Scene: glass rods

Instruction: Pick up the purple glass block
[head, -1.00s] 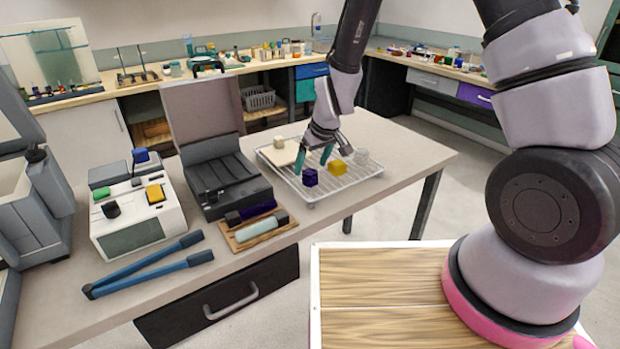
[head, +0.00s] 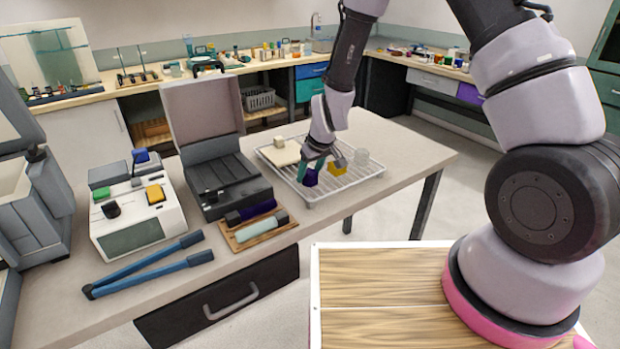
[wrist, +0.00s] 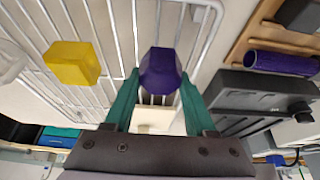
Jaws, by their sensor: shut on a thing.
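The purple glass block (head: 310,177) is at the front of the white wire rack (head: 340,187). My gripper (head: 312,169) reaches down to it from above, with its teal fingers around the block. In the wrist view the purple block (wrist: 160,70) sits between the two teal fingertips of my gripper (wrist: 160,88), which are shut on it. Wires of the rack show behind and around the block. I cannot tell whether the block still touches the rack.
A yellow block (head: 338,168) stands close to the right of my gripper on the rack, with a clear block (head: 361,156) beyond it. A pale plate with a small block (head: 279,143) lies at the rack's left. A black open case (head: 225,180) stands left of the rack.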

